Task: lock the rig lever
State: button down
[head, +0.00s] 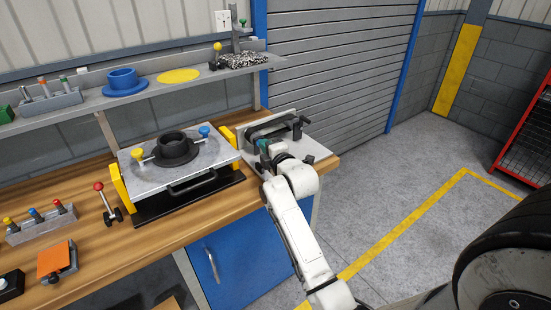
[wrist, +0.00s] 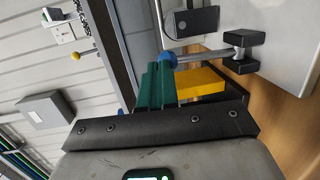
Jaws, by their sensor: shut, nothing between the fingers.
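In the wrist view a lever with a blue knob (wrist: 167,60) has a grey rod that runs right to a black pivot bracket (wrist: 243,50) on a pale plate. My gripper (wrist: 158,70) has green fingers that are closed together, with their tips right at the blue knob. I cannot tell whether they touch it. In the head view my gripper (head: 263,147) is over the left part of the grey rig plate (head: 318,150) at the right end of the bench. My gripper and wrist hide the knob there.
A pallet (head: 205,152) with a black ring and yellow and blue knobs sits left of the gripper. A red-knobbed lever (head: 105,195) stands farther left. A shelf (head: 60,115) runs behind. The floor at right is clear up to a red rack (head: 525,140).

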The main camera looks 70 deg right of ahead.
jog(key=shift+w+d+r+b, duration=0.1)
jog(key=shift+w+d+b, duration=0.25)
jog(key=shift+w, duration=0.35)
jog(key=shift+w+d+r+b, duration=0.1)
jog(key=shift+w+d+b, duration=0.15)
jog(key=shift+w+d, duration=0.3)
jog(key=shift+w, duration=0.15)
jog(key=shift+a, duration=0.1)
